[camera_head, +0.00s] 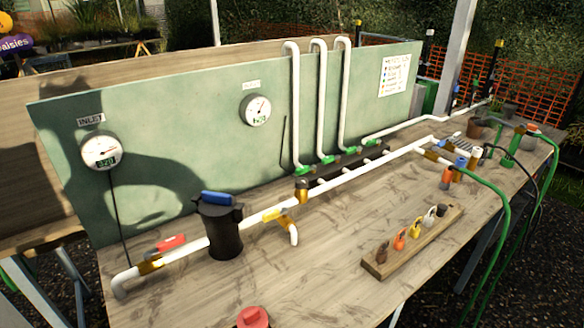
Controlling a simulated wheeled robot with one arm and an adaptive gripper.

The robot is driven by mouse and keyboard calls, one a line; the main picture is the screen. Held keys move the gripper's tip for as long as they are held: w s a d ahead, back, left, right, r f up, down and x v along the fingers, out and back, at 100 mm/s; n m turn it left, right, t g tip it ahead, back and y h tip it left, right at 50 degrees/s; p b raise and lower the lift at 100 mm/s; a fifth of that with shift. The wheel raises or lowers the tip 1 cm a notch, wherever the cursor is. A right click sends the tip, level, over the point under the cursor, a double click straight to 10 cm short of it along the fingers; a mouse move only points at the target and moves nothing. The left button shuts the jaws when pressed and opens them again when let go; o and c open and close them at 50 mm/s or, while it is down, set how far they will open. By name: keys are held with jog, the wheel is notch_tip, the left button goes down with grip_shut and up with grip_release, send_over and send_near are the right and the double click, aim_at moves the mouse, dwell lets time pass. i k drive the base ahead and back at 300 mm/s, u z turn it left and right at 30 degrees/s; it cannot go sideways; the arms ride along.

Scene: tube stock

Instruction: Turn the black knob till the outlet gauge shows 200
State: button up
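The outlet gauge (256,110) is a round white dial on the green panel, with a label above it. Its needle and small digital readout are too small to read surely. The inlet gauge (101,150) hangs further left and its readout looks like 320. A brass fitting (302,190) with a dark top sits on the white pipe; I cannot tell whether that top is the black knob. A black canister (220,232) with a blue handle (216,198) stands in the pipe to its left. My gripper is not in view.
The wooden bench (330,270) has free room in front. A red-handled valve (170,243) and a yellow-handled valve (275,214) sit on the pipe. A wooden rack (376,266) holds several small coloured parts. A red round object (253,316) shows at the bottom edge.

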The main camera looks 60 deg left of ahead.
aim_at(301, 182)
jog(key=u, duration=0.75)
jog(key=i, duration=1.05)
jog(key=u, duration=1.55)
jog(key=i, duration=0.35)
jog(key=u, duration=0.35)
